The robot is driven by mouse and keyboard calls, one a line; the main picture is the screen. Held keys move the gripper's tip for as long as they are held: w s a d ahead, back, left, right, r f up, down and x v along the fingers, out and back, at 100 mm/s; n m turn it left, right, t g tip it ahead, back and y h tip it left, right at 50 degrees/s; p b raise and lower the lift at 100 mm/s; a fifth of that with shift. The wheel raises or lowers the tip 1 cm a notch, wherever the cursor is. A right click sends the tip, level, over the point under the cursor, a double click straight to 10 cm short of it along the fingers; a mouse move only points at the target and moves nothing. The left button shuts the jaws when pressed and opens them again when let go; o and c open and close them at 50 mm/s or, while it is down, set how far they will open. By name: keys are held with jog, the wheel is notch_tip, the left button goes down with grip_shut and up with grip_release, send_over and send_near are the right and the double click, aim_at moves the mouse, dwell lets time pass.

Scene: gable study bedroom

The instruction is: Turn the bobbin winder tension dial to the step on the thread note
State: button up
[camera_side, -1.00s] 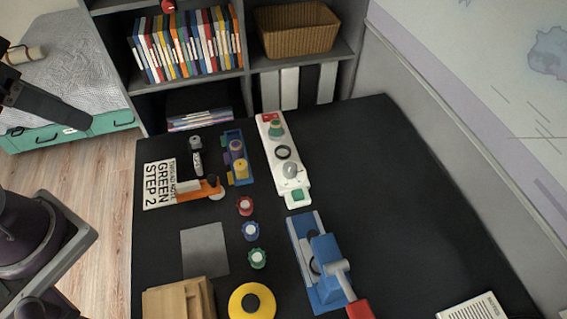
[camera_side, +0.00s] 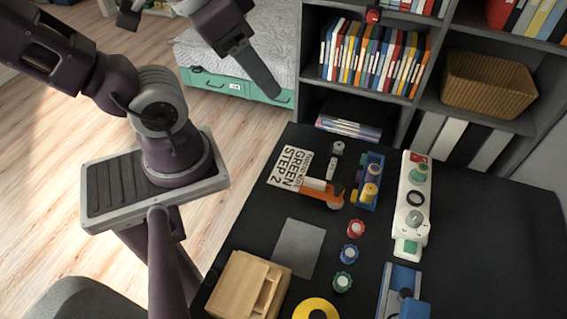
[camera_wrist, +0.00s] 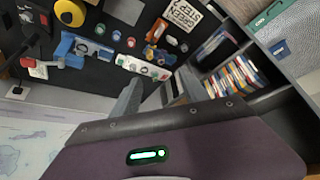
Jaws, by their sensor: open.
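The white bobbin winder (camera_side: 405,235) lies lengthwise on the black desk. It carries a green spool (camera_side: 418,172), a black ring (camera_side: 415,198), a grey dial (camera_side: 414,218) and a green square (camera_side: 410,247). The dial's step marks are too small to read. The thread note (camera_side: 297,166) reads "GREEN STEP 2". My gripper (camera_side: 262,75) is up over the floor and bed side, well apart from the winder. In the wrist view my gripper (camera_wrist: 160,82) is open and empty, and the winder (camera_wrist: 130,62) shows beyond the fingers.
An orange-handled tool (camera_side: 327,193) lies at the note. A blue rack (camera_side: 368,180) with spools stands beside the winder. Red, blue and green bobbins (camera_side: 349,254) line the desk middle. A wooden box (camera_side: 245,285), yellow ring and blue device are in front; shelves (camera_side: 370,95) stand behind.

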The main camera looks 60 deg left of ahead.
jog(key=shift+o, duration=0.3)
dwell(0.4)
jog(key=m+g, duration=0.6)
jog(key=m, duration=0.7)
send_over(416, 215)
notch_tip(416, 215, down, 29)
jog(key=shift+w+r, duration=0.1)
notch_tip(416, 215, down, 7)
jog(key=shift+f, duration=0.1)
grip_shut()
